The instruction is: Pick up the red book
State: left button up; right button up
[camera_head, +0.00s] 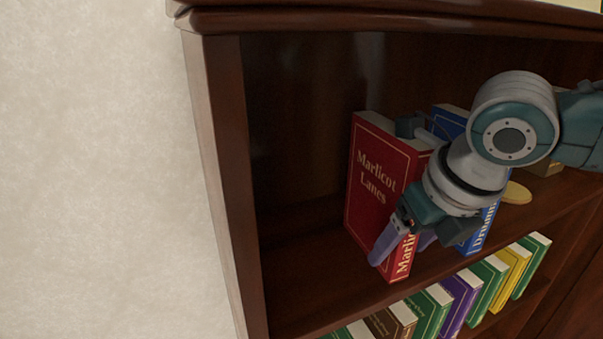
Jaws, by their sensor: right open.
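The red book (372,186), with gold lettering "Marlicot Lanes", stands upright on the upper shelf of a dark wood bookcase. My right gripper (404,246) is in front of its spine, with the arm coming in from the right. The gripper is open; one finger shows at the left side of the spine and the other at its right. The gripper and wrist hide part of the spine. I cannot tell whether the fingers touch the book. My left gripper is not in view.
A blue book (452,120) stands just right of the red book, partly behind my arm. A round yellowish object (517,193) lies further right. The shelf left of the red book is empty, up to the bookcase side panel (222,170). Several books (460,300) fill the shelf below.

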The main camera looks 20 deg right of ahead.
grip_shut()
dwell(0.5)
dwell(0.8)
